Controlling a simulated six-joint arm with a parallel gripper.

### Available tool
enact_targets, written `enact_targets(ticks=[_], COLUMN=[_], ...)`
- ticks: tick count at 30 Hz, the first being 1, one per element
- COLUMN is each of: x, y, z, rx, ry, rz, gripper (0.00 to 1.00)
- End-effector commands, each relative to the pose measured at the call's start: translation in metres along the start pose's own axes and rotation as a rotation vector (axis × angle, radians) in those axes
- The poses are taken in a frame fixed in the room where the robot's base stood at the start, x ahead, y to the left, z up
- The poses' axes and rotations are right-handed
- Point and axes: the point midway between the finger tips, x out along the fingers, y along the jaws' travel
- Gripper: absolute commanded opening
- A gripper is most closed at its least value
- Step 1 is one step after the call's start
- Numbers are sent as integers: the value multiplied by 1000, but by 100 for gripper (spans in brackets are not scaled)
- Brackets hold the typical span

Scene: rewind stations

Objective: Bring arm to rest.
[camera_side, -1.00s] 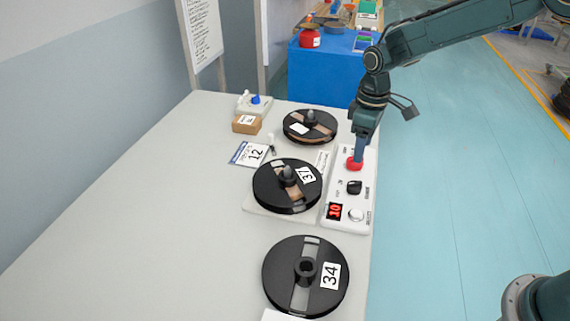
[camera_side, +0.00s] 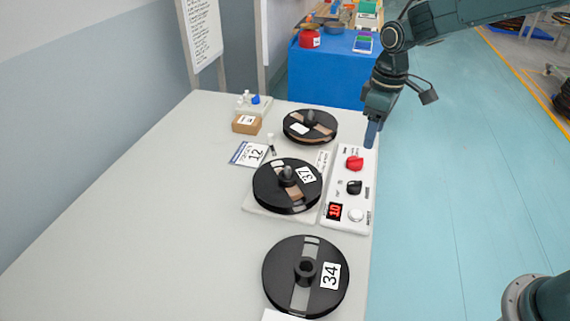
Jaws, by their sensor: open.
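My gripper (camera_side: 372,135) hangs at the right edge of the table, above and to the right of the red knob (camera_side: 354,163). It is open, points down and holds nothing that I can see. Its fingers overlap in this view. The red knob sits at the far end of a white control panel (camera_side: 337,189), which also carries a black knob (camera_side: 354,187), a white button (camera_side: 355,215) and a lit red display (camera_side: 334,212).
Black reels stand on the table (camera_side: 130,210): the far reel (camera_side: 322,131), reel 37 (camera_side: 265,192) and reel 34 (camera_side: 280,280). A card marked 12 (camera_side: 249,154) and a small cardboard box (camera_side: 246,124) lie left of them. The table's left part is clear.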

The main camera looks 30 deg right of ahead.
Motion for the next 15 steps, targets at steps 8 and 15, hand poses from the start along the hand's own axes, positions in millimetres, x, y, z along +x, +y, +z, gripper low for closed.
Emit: enact_targets(ticks=[8, 15], x=[-56, -92], y=[-13, -29], z=[40, 80], rx=[93, 176], ry=[76, 142], rz=[35, 60], gripper=[57, 57])
